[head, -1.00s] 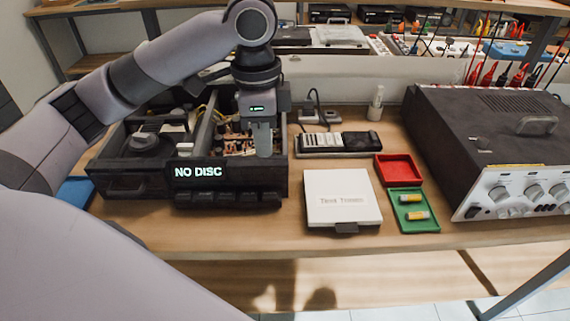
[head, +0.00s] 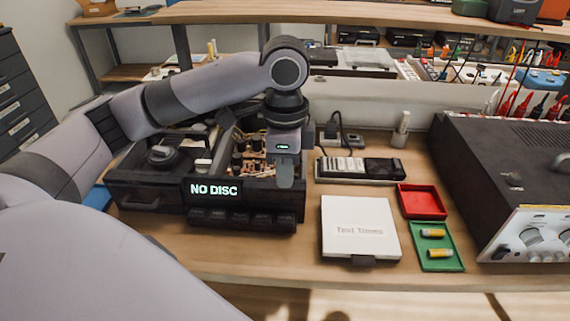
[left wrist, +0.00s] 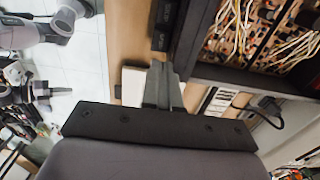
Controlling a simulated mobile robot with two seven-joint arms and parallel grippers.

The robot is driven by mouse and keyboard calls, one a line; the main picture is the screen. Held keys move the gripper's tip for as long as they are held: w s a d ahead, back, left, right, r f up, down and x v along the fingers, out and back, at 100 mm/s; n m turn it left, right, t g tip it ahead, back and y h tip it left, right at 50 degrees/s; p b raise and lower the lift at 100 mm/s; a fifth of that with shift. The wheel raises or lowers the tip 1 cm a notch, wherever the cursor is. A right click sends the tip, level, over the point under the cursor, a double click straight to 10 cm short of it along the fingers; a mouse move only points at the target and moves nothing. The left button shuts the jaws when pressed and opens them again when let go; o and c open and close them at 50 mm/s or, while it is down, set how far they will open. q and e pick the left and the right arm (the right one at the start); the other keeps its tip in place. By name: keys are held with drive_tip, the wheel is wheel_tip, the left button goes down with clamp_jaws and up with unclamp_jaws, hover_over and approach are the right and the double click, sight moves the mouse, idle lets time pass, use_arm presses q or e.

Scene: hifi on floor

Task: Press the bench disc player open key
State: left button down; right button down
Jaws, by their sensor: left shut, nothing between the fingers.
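The disc player (head: 150,192) is a dark, open-topped unit on the bench, with a lit "NO DISC" display (head: 213,189) on its front. A row of several dark keys (head: 240,218) runs below the display; their labels are too small to read in the head view. Two of the keys (left wrist: 162,27) show at the top of the left wrist view. My left gripper (head: 285,182) is shut and empty, pointing down at the player's front right corner. Its closed fingertips (left wrist: 158,72) look just beside the player's edge; I cannot tell whether they touch. My right gripper is not in view.
A white "Test Tones" case (head: 358,232) lies right of the player. Beyond it are a red tray (head: 421,203), a green tray (head: 437,262) with two yellow cylinders, and a large amplifier (head: 500,170).

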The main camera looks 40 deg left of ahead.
sight(285, 218)
use_arm(q)
wheel_tip(285, 218, down, 10)
drive_tip(key=shift+r+b, duration=0.25)
drive_tip(key=shift+b, duration=0.15)
